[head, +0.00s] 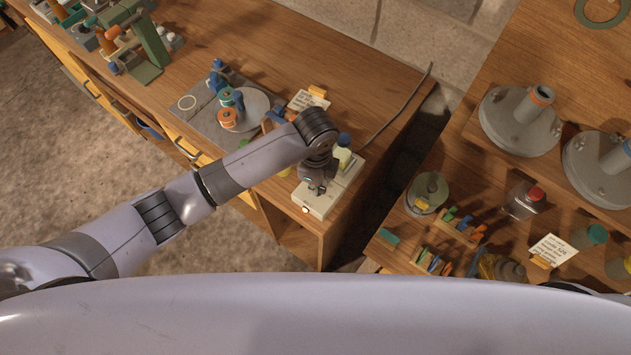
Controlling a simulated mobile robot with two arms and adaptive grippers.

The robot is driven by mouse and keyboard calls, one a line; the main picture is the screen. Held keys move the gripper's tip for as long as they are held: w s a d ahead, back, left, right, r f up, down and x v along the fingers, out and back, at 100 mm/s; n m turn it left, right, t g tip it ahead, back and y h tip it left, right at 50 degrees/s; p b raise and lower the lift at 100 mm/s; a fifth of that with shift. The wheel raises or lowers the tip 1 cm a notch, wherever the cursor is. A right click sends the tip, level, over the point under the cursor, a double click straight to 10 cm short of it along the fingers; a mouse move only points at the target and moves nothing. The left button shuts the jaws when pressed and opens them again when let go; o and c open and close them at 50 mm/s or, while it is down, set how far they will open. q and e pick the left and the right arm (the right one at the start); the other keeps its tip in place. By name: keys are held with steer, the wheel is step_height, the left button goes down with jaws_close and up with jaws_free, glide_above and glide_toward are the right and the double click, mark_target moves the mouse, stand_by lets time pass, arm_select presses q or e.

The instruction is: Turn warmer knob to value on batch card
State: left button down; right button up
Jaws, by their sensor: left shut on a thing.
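The warmer (318,208) is a small cream box near the right end of the wooden bench. My left gripper (317,188) points down at the front part of its top and is shut on the warmer knob, which the fingers mostly hide. The knob's setting and scale cannot be read from here. A written card (303,101) in an orange holder stands behind my left wrist. Another card (553,249) stands on the right-hand bench. Both texts are too small to read, so I cannot tell which is the batch card. My right gripper is not in view.
A dark cable (405,108) runs along the back. A gap separates the bench from the right-hand one with racks (457,228).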

arm_select(q)
steer(key=shift+w+r, duration=0.15)
steer(key=shift+w, duration=0.05)
stand_by(0.4)
steer(key=c, duration=1.7)
jaws_free()
steer(key=shift+s, duration=0.15)
steer(key=shift+o, duration=0.2)
step_height(320, 180, up, 12)
